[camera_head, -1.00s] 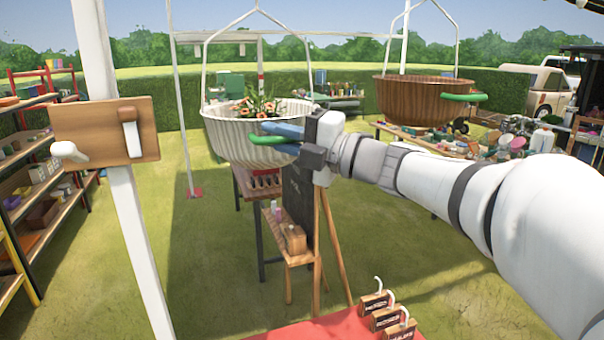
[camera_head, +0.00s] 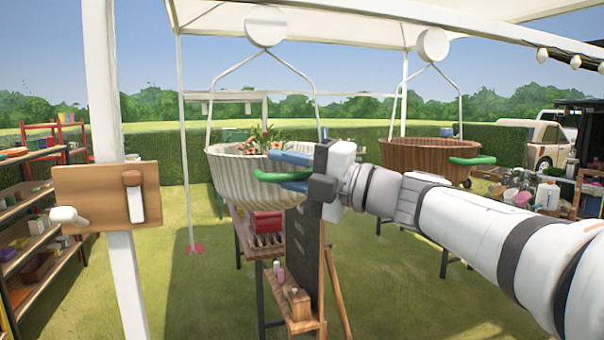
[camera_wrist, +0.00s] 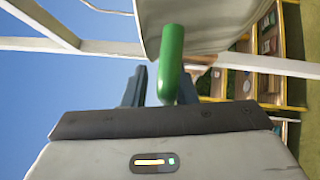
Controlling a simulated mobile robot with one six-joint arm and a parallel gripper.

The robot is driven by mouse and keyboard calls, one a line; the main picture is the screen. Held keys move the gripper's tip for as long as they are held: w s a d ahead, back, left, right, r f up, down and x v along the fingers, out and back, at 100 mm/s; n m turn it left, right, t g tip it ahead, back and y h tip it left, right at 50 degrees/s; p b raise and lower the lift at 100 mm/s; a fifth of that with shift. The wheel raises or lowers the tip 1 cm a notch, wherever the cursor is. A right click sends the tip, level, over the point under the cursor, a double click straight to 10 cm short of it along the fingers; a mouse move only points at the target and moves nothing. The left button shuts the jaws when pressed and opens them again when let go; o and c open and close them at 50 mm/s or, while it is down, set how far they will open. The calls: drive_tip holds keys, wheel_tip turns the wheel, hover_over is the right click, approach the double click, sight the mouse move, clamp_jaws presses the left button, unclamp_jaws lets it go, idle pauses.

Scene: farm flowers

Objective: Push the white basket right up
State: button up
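The white basket (camera_head: 228,175) is a ribbed hanging planter with orange flowers, hung from a white frame; it also shows at the top of the wrist view (camera_wrist: 205,25). My gripper (camera_head: 285,172) is beside the basket, with one blue finger above the handle and one below. In the wrist view, the green handle (camera_wrist: 172,65) lies between the two fingers (camera_wrist: 155,90). A narrow gap shows on its left side, and it is close to the right finger.
A brown basket (camera_head: 415,155) with a green handle hangs to the right, its rim slightly above the white one's in the picture. A wooden board with levers (camera_head: 90,200) is on the white post at left. A chalkboard easel (camera_head: 300,255) stands below. Shelves are at far left.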

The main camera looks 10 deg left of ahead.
drive_tip(key=shift+o, duration=1.2)
drive_tip(key=shift+a, duration=0.1)
drive_tip(key=shift+f, duration=0.1)
drive_tip(key=shift+d+f, duration=0.15)
drive_tip(key=shift+d, duration=0.35)
drive_tip(key=b+v, duration=0.1)
drive_tip(key=v, duration=0.2)
drive_tip(key=b+v, duration=0.1)
drive_tip(key=v, duration=0.3)
drive_tip(key=shift+s+r, duration=0.2)
drive_tip(key=shift+a+f, duration=0.1)
